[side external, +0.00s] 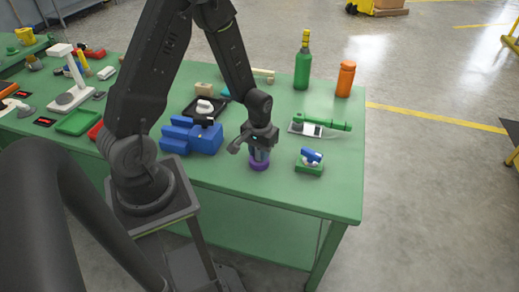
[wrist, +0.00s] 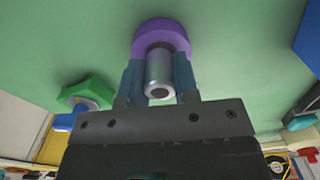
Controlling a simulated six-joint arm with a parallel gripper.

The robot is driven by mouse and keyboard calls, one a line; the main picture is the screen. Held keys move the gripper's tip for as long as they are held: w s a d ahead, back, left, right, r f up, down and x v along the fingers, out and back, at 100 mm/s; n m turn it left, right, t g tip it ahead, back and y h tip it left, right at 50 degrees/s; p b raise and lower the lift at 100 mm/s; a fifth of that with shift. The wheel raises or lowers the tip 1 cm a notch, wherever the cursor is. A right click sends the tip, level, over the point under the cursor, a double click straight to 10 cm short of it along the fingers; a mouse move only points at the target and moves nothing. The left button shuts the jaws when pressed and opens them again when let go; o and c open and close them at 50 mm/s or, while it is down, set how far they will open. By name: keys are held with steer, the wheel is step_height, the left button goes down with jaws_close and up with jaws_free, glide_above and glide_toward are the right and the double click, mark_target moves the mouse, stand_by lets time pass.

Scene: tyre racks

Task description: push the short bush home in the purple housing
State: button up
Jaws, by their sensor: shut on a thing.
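The purple housing (side external: 259,165) stands on the green table below my gripper (side external: 259,150). In the wrist view the purple housing (wrist: 163,32) is a thick ring beyond the fingertips. My gripper (wrist: 158,75) is shut on the short bush (wrist: 157,72), a shiny grey metal cylinder with a dark hole in its near end. The bush lines up with the housing, and its far end reaches the housing's opening. I cannot tell how deep it sits, as the far end is hidden. In the side view the fingers mostly hide the bush.
A blue vise (side external: 190,136) stands left of my gripper. A green block with a blue part (side external: 310,161) is close on the right. A green tool on a pale plate (side external: 325,127), a green bottle (side external: 302,66) and an orange bottle (side external: 345,79) stand farther back. The front table edge is near.

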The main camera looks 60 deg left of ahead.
steer(key=shift+f, duration=0.25)
steer(key=shift+f, duration=0.15)
steer(key=o, duration=1)
step_height(320, 180, up, 14)
stand_by(0.3)
step_height(320, 180, up, 10)
stand_by(0.8)
